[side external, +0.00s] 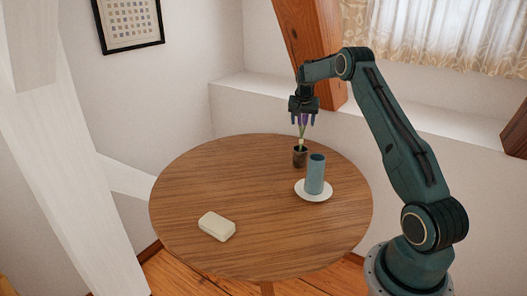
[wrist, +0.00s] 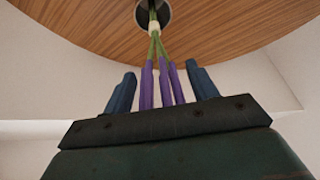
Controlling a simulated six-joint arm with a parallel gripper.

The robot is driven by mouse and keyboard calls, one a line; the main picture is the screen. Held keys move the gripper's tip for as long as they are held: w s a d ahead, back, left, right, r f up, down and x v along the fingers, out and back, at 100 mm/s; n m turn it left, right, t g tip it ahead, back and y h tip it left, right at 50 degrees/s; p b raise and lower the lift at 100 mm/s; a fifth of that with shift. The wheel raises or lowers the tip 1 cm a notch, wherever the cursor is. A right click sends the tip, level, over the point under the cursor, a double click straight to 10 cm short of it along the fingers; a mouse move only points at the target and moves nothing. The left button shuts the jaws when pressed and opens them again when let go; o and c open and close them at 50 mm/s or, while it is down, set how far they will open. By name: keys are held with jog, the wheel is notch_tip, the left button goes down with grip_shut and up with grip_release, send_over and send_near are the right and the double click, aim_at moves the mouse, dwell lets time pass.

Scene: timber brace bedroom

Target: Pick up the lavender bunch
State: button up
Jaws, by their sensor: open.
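The lavender bunch (side external: 302,121) stands upright in a small dark brown cup (side external: 300,158) near the back of the round wooden table. In the wrist view its purple flower spikes (wrist: 164,84) and green stems, tied with a pale band, run up to the cup (wrist: 168,14). My gripper (side external: 303,118) points down over the cup. In the wrist view its two blue fingers (wrist: 162,88) are apart, with the purple spikes between them. I cannot tell whether either finger touches the spikes.
A blue cylindrical cup (side external: 315,174) stands on a white saucer (side external: 318,196) just right and in front of the brown cup. A cream soap-like block (side external: 217,227) lies at the table's front left. The table's (side external: 200,182) left and middle are clear. A wooden post (side external: 305,35) rises behind.

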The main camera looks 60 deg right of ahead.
jog(key=c, duration=1.1)
jog(key=shift+r, duration=0.1)
jog(key=shift+r, duration=4.95)
